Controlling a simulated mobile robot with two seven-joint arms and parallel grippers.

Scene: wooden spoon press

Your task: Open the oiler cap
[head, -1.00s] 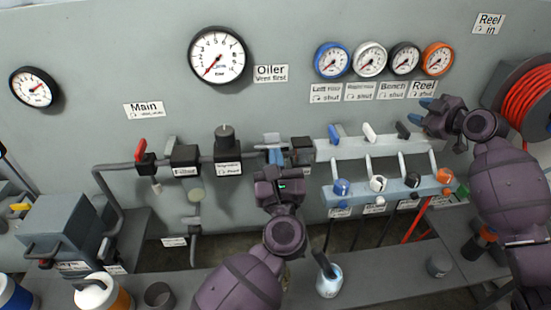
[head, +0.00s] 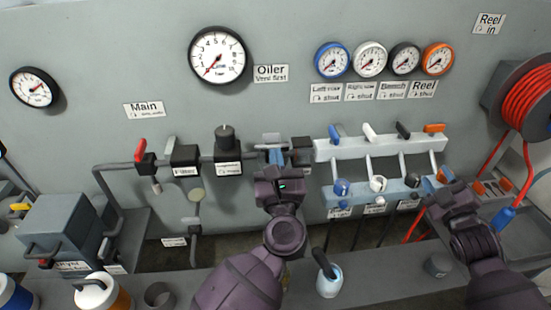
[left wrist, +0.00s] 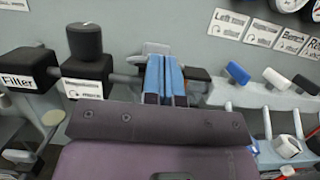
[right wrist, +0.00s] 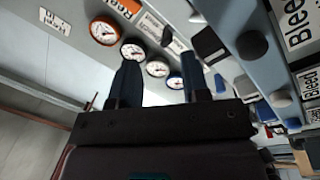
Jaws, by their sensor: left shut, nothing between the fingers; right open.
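The Oiler sign (head: 270,73) is on the wall, above a pipe line. Below it, a light grey piece (head: 270,138) shows just behind my left gripper (head: 276,157); it also shows in the left wrist view (left wrist: 156,48). The fingers hide most of the oiler, so I cannot tell the cap's position or whether the fingers touch it. The blue fingers of my left gripper are together and empty. My right gripper (head: 436,181) is open and empty, in front of the right end of the valve manifold, well right of the oiler.
A regulator with a dark knob (head: 226,140) and a filter block (head: 185,156) sit left of the oiler. A grey manifold (head: 350,149) with coloured levers is on the right. A red hose reel (head: 525,95) stands far right. A cup with a brush (head: 329,281) stands on the front shelf.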

